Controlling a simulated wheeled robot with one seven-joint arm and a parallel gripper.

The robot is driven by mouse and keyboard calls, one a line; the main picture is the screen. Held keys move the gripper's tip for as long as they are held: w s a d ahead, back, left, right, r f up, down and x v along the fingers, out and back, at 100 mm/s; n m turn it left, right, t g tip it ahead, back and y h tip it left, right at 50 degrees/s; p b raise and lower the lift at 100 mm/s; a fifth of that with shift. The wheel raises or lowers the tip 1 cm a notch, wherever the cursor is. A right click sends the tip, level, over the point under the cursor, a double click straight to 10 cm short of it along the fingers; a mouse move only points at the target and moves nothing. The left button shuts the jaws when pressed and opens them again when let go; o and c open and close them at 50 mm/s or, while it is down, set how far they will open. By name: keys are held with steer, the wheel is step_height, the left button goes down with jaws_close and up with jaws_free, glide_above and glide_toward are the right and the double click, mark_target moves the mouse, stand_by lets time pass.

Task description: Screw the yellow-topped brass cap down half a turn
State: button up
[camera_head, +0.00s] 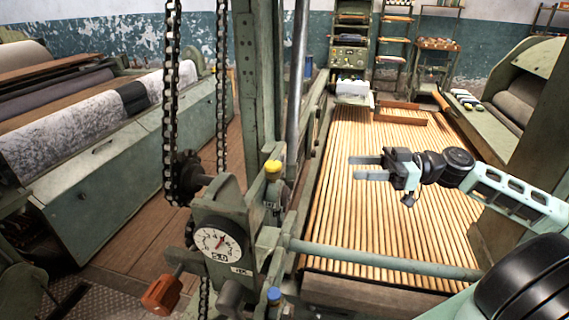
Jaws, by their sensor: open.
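The yellow-topped cap (273,167) sits upright on the green machine frame, just behind and right of the dial gauge. Its brass body is small and hard to make out here. My gripper (352,168) is to the right of the cap, over the wooden slatted apron. Its two fingers point left toward the cap, with a clear gap between them. It is open, empty and apart from the cap.
A dial gauge (217,243) and an orange-red crank handle (162,294) stand left of the cap. A blue-topped cap (274,295) is lower down. A green upright post (259,80) and hanging chain (170,90) rise behind. A horizontal green bar (385,260) crosses the slatted apron (340,215).

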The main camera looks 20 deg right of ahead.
mark_target(273, 169)
steer(key=p+x, duration=0.7)
steer(key=x, duration=1)
steer(key=shift+a, duration=0.2)
steer(key=shift+w, duration=0.1)
steer(key=c, duration=0.7)
